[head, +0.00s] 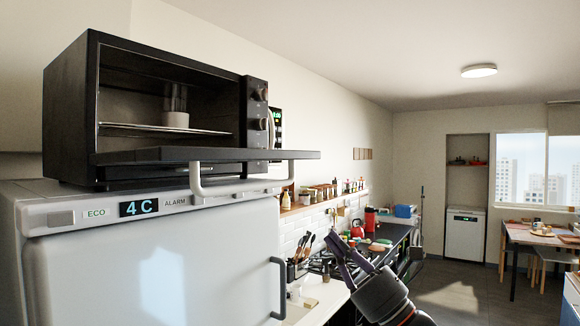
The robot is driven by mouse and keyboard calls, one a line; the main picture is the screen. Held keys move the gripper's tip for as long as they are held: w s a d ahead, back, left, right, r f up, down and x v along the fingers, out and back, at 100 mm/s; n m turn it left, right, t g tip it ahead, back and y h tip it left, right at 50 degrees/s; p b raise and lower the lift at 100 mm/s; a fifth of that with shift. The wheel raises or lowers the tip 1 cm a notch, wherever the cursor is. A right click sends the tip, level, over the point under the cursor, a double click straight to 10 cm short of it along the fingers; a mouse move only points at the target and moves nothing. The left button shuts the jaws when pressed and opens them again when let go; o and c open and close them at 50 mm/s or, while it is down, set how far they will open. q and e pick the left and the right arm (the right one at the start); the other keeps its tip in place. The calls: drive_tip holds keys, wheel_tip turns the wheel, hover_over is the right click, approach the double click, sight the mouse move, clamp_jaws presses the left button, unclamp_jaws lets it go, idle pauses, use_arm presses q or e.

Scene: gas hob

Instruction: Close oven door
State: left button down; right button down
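A black oven (65,110) stands on top of a white fridge at the left of the head view. Its door (225,155) is open, folded down and about level, seen nearly edge-on. The door's pale handle (240,188) hangs below the door, in front of the fridge top. Inside the oven a rack holds a pale cup-like thing (176,118). My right gripper (338,252) is at the lower middle, to the right of and below the door, apart from it. Its fingers look spread and empty. My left gripper is not in view.
The fridge (150,265) has a lit display and a dark handle at its right. Beyond it, a counter carries a hob, utensils (298,262) and a red kettle (357,230). A wall shelf holds jars. A dining table (525,235) stands far right; floor between is open.

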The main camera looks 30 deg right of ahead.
drive_tip(key=w+a+r+p, duration=0.1)
drive_tip(key=w+r, duration=0.2)
drive_tip(key=r, duration=0.3)
drive_tip(key=w+a+r+n+y+p, duration=0.1)
drive_tip(key=w+a+r+p, duration=0.1)
drive_tip(key=r, duration=0.4)
drive_tip(key=shift+w+a, duration=0.15)
drive_tip(key=shift+w, duration=0.4)
drive_tip(key=shift+s+r+g+p, duration=0.15)
drive_tip(key=shift+r+g+p, duration=0.15)
drive_tip(key=shift+r+p, duration=0.5)
